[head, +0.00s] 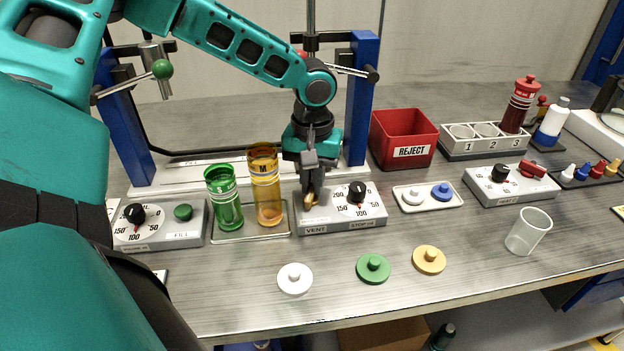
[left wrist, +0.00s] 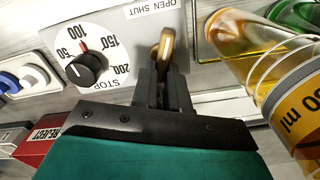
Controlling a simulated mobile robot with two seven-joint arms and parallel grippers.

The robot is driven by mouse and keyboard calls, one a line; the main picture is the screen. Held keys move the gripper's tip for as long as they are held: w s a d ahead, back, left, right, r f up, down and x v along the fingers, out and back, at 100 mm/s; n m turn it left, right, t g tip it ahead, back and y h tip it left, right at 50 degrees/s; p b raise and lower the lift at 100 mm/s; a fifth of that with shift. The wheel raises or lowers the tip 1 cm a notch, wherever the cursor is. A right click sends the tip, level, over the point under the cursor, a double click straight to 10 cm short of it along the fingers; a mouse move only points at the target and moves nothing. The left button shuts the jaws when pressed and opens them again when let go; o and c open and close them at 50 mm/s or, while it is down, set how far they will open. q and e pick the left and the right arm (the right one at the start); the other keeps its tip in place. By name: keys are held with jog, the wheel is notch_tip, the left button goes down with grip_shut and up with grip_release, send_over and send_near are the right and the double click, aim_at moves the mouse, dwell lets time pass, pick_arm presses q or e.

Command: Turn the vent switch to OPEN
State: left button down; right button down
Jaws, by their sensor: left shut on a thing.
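The vent switch (left wrist: 165,45) is a small brass-coloured lever on the grey box labelled VENT (head: 316,230). My left gripper (head: 310,192) comes down from above and is shut on the lever, which shows between its fingertips in the left wrist view (left wrist: 163,70). An OPEN SHUT label (left wrist: 150,8) lies just beyond the lever tip. The fingers hide part of the lever and its base, so I cannot tell its exact setting. The same box carries a black STOP AT knob (head: 357,191) on a numbered dial. My right gripper is not in view.
A green cylinder (head: 224,200) and an amber cylinder (head: 266,190) stand left of the gripper. White, green and yellow lids (head: 429,260) lie in front. A red REJECT bin (head: 404,130) and a clear beaker (head: 528,232) stand to the right.

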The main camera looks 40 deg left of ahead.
pick_arm(q)
jog(key=shift+d+m, duration=0.15)
jog(key=shift+m, duration=1.25)
jog(key=shift+w, duration=0.1)
jog(key=c, duration=1.1)
grip_release()
jog(key=shift+c, duration=0.2)
jog(key=shift+r, duration=0.15)
notch_tip(320, 180, up, 13)
jog(key=p, duration=0.1)
jog(key=shift+p, duration=0.3)
jog(key=shift+f, duration=0.2)
